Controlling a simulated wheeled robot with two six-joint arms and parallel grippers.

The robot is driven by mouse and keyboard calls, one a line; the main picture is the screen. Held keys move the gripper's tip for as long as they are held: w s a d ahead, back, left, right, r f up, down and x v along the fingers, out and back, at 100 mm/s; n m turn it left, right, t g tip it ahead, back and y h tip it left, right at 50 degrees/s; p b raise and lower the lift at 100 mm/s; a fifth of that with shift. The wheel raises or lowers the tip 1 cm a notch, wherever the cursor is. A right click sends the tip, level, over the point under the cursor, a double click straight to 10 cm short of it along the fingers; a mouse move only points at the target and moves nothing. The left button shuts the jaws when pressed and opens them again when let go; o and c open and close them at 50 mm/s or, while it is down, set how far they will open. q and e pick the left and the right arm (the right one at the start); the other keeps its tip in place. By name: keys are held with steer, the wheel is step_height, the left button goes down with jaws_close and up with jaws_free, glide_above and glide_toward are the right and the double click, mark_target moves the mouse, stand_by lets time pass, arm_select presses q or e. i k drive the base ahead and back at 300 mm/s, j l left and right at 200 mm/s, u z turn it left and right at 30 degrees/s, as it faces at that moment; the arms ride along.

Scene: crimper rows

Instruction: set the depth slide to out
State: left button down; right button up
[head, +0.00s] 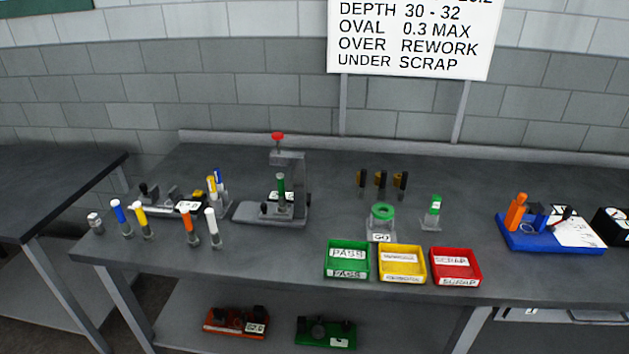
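No part labelled as the depth slide can be made out. A low grey gauge-like fixture (160,200) with black knobs and a white readout sits at the left of the dark bench; its digits are too small to read. A grey press-like stand (290,185) with a red knob on top stands at the middle left, with a green-handled piece in it and a small readout. Whether either carries the depth slide, and its setting, I cannot tell. Neither of my grippers is in view.
Green (361,246), yellow (381,276) and red (473,262) trays line the front edge. Several coloured-handled tools stand at the left. A green-topped ring gauge (382,233) is behind the trays. A blue fixture (510,233) is at the right. The bench front centre-left is clear.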

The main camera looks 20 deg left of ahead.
mark_target(269, 211)
steer(key=j+z, duration=0.2)
steer(key=j, duration=1.5)
steer(key=j+z, duration=0.2)
steer(key=j, duration=1.5)
